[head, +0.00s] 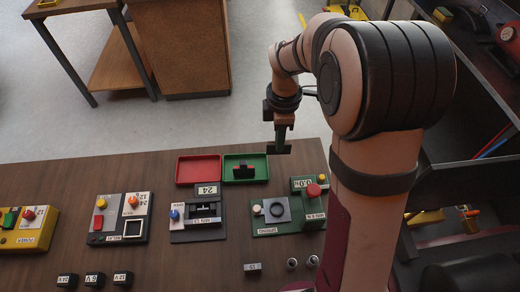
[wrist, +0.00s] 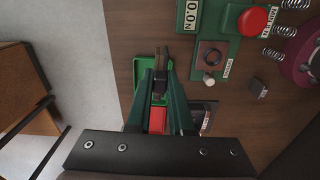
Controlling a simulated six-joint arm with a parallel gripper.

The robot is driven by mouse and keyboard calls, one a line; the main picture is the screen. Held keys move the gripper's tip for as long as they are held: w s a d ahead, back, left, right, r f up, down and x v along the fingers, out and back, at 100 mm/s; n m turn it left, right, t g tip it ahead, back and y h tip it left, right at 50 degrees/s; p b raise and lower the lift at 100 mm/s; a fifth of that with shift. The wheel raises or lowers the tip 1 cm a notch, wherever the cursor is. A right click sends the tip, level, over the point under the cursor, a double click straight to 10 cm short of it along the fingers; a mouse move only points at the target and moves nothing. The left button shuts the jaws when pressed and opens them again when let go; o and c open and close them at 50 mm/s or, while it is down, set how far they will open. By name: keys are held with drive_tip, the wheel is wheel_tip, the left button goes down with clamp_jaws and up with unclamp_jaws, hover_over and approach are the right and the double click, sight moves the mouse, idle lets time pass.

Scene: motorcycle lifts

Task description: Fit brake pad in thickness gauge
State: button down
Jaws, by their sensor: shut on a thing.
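My gripper (head: 278,139) hangs above the far edge of the table, to the right of the green tray in the head view. It is shut on a dark flat piece, which looks like the brake pad (head: 278,150). In the wrist view the pad (wrist: 160,52) shows edge-on between the fingertips (wrist: 160,62), clear of the gauge. The dark thickness gauge (head: 187,234) stands on the table in front of the trays, with a "24" display and a slot. In the wrist view the fingers partly hide it.
A green spring tester (head: 262,228) stands right of the gauge, a battery tester (head: 102,238) left. Small blocks and springs lie along the near side.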

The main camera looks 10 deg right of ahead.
drive_tip(key=s+a+f, duration=0.1)
drive_tip(key=s+a, duration=0.3)
drive_tip(key=a, duration=0.8)
hover_over(200, 210)
drive_tip(key=s, duration=0.1)
drive_tip(key=f, duration=0.2)
drive_tip(key=shift+s+d+f+n, duration=0.1)
drive_tip(key=shift+d+f+n, duration=0.1)
drive_tip(key=shift+f, duration=0.75)
drive_tip(key=shift+s+d+f+n, duration=0.1)
drive_tip(key=shift+d+f+n, duration=0.1)
drive_tip(key=shift+f, duration=0.75)
drive_tip(key=shift+f, duration=1.7)
drive_tip(key=shift+c, duration=1.6)
unclamp_jaws()
drive_tip(key=shift+r, duration=0.1)
